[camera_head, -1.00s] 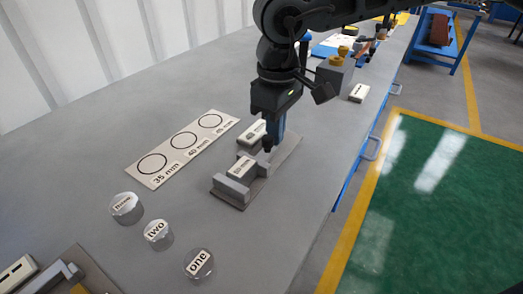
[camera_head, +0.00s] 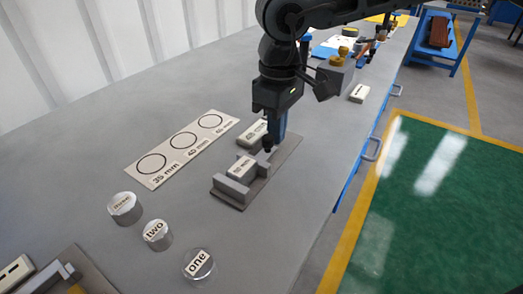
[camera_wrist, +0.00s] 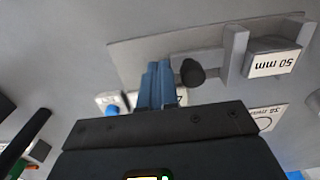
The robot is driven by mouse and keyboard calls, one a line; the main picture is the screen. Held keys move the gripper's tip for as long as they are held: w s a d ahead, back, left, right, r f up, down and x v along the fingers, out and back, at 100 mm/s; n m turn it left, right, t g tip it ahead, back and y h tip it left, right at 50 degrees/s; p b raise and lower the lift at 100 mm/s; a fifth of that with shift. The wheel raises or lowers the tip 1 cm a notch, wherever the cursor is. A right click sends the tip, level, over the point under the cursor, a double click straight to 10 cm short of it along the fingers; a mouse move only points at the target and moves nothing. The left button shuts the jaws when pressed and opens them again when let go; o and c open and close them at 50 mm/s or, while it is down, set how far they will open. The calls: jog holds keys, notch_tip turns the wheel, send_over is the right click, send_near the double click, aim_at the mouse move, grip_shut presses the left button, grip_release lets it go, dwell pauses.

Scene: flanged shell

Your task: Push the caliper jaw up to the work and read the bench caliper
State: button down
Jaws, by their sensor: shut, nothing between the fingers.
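The bench caliper (camera_head: 227,192) is a grey plate with upright jaws on the bench. A block (camera_head: 241,168) sits between its jaws; its label reads 50 mm in the wrist view (camera_wrist: 274,62). The sliding jaw (camera_wrist: 235,52) is beside the block, and I cannot tell whether they touch. A dark round knob (camera_wrist: 194,73) stands on the sliding jaw's side away from the block. My gripper (camera_head: 268,145) is shut and empty, pointing down over the plate behind the knob. Its blue fingers (camera_wrist: 158,80) are close beside the knob; contact is unclear.
A card with three circles (camera_head: 183,147) lies left of the caliper. The bench edge is to the right.

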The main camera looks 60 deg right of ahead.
jog(key=shift+r, duration=0.15)
notch_tip(320, 180, up, 7)
jog(key=p, duration=0.3)
dwell(0.5)
jog(key=shift+s+f, duration=0.1)
jog(key=shift+f, duration=0.1)
